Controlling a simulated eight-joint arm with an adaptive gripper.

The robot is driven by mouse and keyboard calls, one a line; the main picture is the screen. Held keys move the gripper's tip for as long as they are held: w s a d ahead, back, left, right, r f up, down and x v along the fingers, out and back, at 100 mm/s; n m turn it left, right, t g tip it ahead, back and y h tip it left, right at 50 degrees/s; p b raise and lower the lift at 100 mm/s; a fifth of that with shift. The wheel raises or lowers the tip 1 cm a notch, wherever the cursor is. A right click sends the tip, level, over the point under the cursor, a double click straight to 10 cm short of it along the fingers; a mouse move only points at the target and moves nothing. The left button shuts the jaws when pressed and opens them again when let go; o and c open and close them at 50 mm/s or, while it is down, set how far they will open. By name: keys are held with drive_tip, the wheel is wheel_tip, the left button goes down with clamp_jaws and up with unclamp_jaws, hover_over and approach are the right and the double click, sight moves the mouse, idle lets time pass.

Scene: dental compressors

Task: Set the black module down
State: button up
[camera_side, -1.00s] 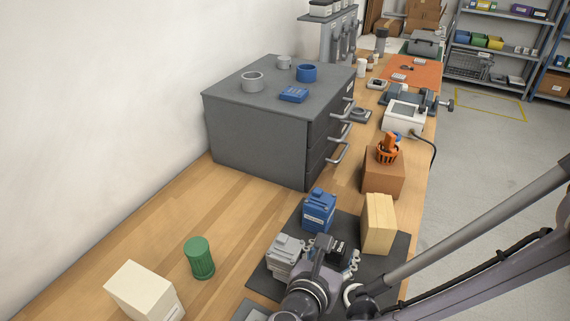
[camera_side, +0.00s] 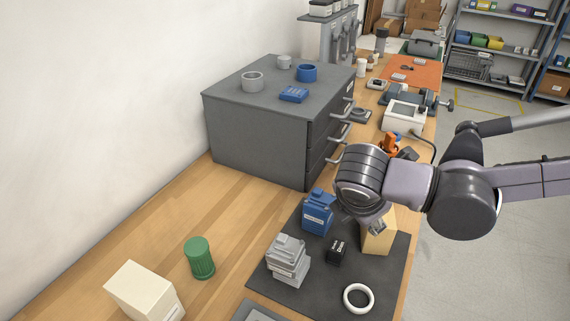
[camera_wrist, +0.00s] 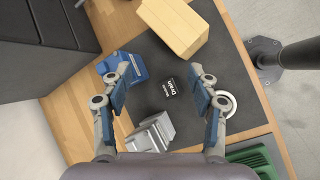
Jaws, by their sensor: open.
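The black module (camera_side: 336,251) stands on the dark mat (camera_side: 318,287), between the grey module and the wooden block. In the wrist view the black module (camera_wrist: 168,88) shows white lettering and lies between and beyond my open fingers, with nothing touching it. My gripper (camera_wrist: 160,98) is open and empty.
On the mat, a blue module (camera_side: 318,214), a grey module (camera_side: 287,262), a wooden block (camera_side: 377,238) and a white ring (camera_side: 358,298) surround the black module. A green ribbed cylinder (camera_side: 199,260) and a cream box (camera_side: 143,292) stand left. A grey drawer cabinet (camera_side: 255,140) stands behind.

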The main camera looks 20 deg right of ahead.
wheel_tip(320, 180, up, 3)
drive_tip(key=s+m+g+y, duration=0.2)
drive_tip(key=m+y, duration=0.6)
drive_tip(key=m, duration=0.3)
approach(339, 246)
drive_tip(key=shift+m, duration=0.3)
drive_tip(key=shift+s+x, duration=0.2)
drive_tip(key=shift+x, duration=5.2)
drive_tip(key=shift+w, duration=0.2)
drive_tip(key=shift+c, duration=0.4)
drive_tip(key=shift+r, duration=0.1)
clamp_jaws()
